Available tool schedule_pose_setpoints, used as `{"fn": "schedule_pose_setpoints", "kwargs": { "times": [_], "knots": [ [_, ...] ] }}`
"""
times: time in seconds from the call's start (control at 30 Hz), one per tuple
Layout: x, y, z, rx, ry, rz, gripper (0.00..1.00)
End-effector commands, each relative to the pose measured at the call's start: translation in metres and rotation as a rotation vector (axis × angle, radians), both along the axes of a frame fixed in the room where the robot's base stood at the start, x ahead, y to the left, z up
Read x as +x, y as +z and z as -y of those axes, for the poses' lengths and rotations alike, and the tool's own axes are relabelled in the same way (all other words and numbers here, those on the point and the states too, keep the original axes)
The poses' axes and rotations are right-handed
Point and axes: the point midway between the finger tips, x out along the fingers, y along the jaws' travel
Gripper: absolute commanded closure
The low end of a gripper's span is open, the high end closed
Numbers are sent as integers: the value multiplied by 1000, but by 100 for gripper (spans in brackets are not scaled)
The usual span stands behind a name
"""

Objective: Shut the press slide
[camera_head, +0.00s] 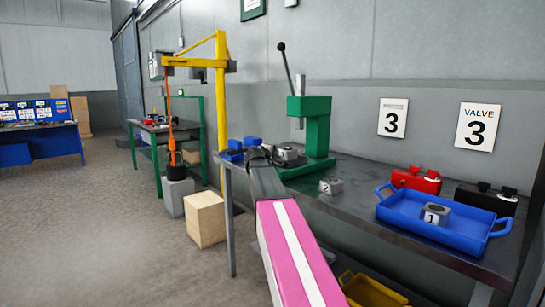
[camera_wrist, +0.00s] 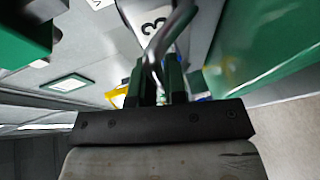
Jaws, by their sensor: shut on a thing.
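A green press (camera_head: 318,128) with a grey ram and a dark lever (camera_head: 287,68) stands on the dark workbench. A grey metal block (camera_head: 290,155), apparently part of the press slide, sits low at the front left of the press. My gripper (camera_head: 262,156) is at bench height beside this block, partly hidden by my own wrist. In the wrist view my gripper (camera_wrist: 162,88) is shut on a grey bent handle (camera_wrist: 166,42) that passes between its fingers. I cannot tell how far out the slide stands.
A numbered grey block (camera_head: 331,185) lies on the bench, and another (camera_head: 435,213) is in the blue tray (camera_head: 425,228). Red (camera_head: 416,180) and black (camera_head: 486,199) units stand behind the tray. Blue bins (camera_head: 236,148) lie left of the press. A yellow hoist (camera_head: 220,100) stands further left.

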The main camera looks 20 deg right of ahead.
Motion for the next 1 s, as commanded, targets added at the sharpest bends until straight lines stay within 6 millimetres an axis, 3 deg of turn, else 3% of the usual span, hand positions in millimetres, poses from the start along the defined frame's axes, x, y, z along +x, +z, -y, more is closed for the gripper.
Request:
{"fn": "schedule_pose_setpoints", "kwargs": {
  "times": [0.4,0.7,0.73,0.77,1.0],
  "knots": [
    [27,0,72,1,-2,0,100],
    [28,0,75,0,-3,-1,100],
    [28,0,75,0,-3,-1,81],
    [28,0,75,0,-3,-1,78],
    [27,0,74,0,-2,0,78]
  ]
}}
